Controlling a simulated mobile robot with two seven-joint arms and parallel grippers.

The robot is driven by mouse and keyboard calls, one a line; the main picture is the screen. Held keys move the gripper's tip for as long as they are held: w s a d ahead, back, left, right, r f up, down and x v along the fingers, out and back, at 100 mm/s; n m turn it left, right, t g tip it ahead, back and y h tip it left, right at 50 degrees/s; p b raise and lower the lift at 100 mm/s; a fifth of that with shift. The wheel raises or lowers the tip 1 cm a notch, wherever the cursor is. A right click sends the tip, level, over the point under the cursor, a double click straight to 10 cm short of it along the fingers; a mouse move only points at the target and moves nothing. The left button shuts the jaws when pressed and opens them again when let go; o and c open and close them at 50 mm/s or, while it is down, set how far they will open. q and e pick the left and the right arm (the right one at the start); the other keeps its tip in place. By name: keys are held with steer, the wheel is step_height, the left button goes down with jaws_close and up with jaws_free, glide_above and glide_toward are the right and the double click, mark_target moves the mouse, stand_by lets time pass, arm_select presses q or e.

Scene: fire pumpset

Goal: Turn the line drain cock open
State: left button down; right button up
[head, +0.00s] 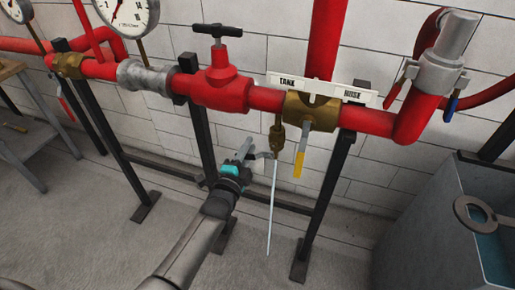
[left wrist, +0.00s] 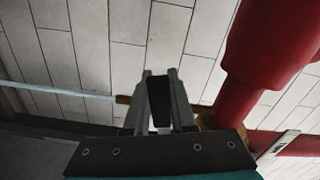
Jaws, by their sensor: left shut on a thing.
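The line drain cock (head: 277,138) is a small brass fitting hanging under the red pipe, left of the yellow-handled valve. A thin pale blue streak (head: 271,205), like a stream of water, runs from its lower end towards the floor. My left gripper (head: 251,152) is at its left side, shut on what looks like its small lever (head: 264,155). In the left wrist view my fingers (left wrist: 161,80) stand close together, hiding most of the lever. The brass outlet (left wrist: 123,99) and the pale streak (left wrist: 75,93) show beyond them. My right gripper is not in view.
Above are a red gate valve (head: 219,83) with a black handle, a brass valve (head: 312,112) with a yellow handle (head: 299,165) and a TANK/HOSE plate (head: 322,90). Black stand legs (head: 325,195) flank the space. A grey tank (head: 430,220) stands at right.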

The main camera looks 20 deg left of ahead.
mark_target(253, 157)
arm_select(q)
steer(key=f+n, duration=0.1)
steer(key=n, duration=0.1)
steer(key=d+f+n, duration=0.1)
steer(key=n, duration=0.1)
steer(key=shift+d+f+n+b, duration=0.2)
steer(key=shift+f+n+b, duration=0.1)
steer(key=shift+f+b, duration=0.1)
steer(key=d+n, duration=0.1)
steer(key=n, duration=0.2)
steer(key=d+f+n, duration=0.1)
steer(key=d+n, duration=0.1)
steer(key=n, duration=0.2)
steer(key=d+f+n+b, duration=0.1)
steer(key=d+n, duration=0.1)
steer(key=n, duration=0.1)
steer(key=shift+s+d+f, duration=0.1)
steer(key=shift+d+f, duration=0.05)
steer(key=shift+f, duration=0.05)
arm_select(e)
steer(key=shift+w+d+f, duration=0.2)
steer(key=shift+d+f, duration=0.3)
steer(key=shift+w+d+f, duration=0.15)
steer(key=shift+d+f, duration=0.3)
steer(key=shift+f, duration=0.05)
arm_select(q)
steer(key=shift+n, duration=0.3)
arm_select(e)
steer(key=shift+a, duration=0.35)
